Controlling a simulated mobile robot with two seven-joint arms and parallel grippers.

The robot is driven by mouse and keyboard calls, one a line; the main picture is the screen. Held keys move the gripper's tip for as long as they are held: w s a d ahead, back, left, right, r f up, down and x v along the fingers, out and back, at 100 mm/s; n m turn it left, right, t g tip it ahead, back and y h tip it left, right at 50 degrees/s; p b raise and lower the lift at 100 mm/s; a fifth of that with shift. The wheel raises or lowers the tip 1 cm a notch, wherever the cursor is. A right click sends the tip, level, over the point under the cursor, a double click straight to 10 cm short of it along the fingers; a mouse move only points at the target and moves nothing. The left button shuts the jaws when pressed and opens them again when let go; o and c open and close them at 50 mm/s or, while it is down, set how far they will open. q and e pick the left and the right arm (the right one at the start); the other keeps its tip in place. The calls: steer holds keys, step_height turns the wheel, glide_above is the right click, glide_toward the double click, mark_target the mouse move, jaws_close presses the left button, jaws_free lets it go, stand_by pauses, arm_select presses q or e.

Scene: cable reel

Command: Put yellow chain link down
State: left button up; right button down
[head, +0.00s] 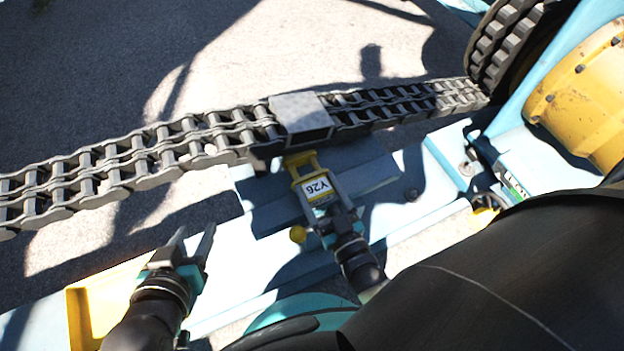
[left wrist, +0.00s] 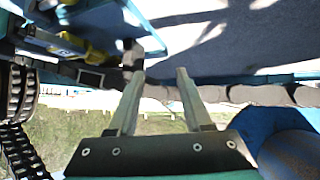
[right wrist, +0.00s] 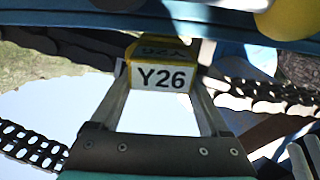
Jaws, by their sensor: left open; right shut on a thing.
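The yellow chain link (head: 302,163) with a white "Y26" label sits in my right gripper (head: 330,214), just below the grey block on the chain. In the right wrist view the link (right wrist: 150,50) is between the fingers of the right gripper (right wrist: 161,80), its label facing the camera. I cannot tell whether the link touches the chain or the blue surface. My left gripper (head: 196,234) is open and empty, below the chain at the left. Its spread fingers also show in the left wrist view (left wrist: 158,76).
A heavy double-row chain (head: 130,166) crosses the view, with a grey block (head: 299,112) on it, up to a reel at the upper right. A light-blue frame (head: 410,240) lies below. A yellow drum (head: 590,95) stands at the right.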

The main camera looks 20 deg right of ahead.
mark_target(312, 180)
steer(key=w+b, duration=0.1)
steer(key=w, duration=0.2)
steer(key=shift+w+r, duration=0.1)
steer(key=shift+w, duration=0.25)
steer(key=shift+s+f+b, duration=0.15)
steer(key=shift+f+b, duration=0.2)
steer(key=shift+f, duration=0.1)
arm_select(q)
steer(key=shift+w+d+r+t+h, duration=0.1)
steer(key=shift+d+r+t+h, duration=0.25)
steer(key=shift+d+t, duration=0.35)
steer(key=shift+w+d+r+t+h, duration=0.1)
steer(key=shift+d+r+t+h, duration=0.25)
steer(key=shift+d+t, duration=0.3)
steer(key=shift+w+d+r+t+h, duration=0.1)
steer(key=shift+d+r+t+h, duration=0.1)
steer(key=shift+d+t+h, duration=0.35)
arm_select(e)
steer(key=shift+f, duration=0.25)
steer(key=shift+f+b, duration=0.4)
steer(key=shift+b, duration=0.1)
jaws_free()
arm_select(q)
steer(key=shift+s+d+r+t, duration=0.15)
steer(key=shift+d+r+t, duration=0.1)
steer(key=shift+t, duration=0.35)
steer(key=shift+f, duration=0.1)
arm_select(e)
steer(key=shift+r, duration=0.1)
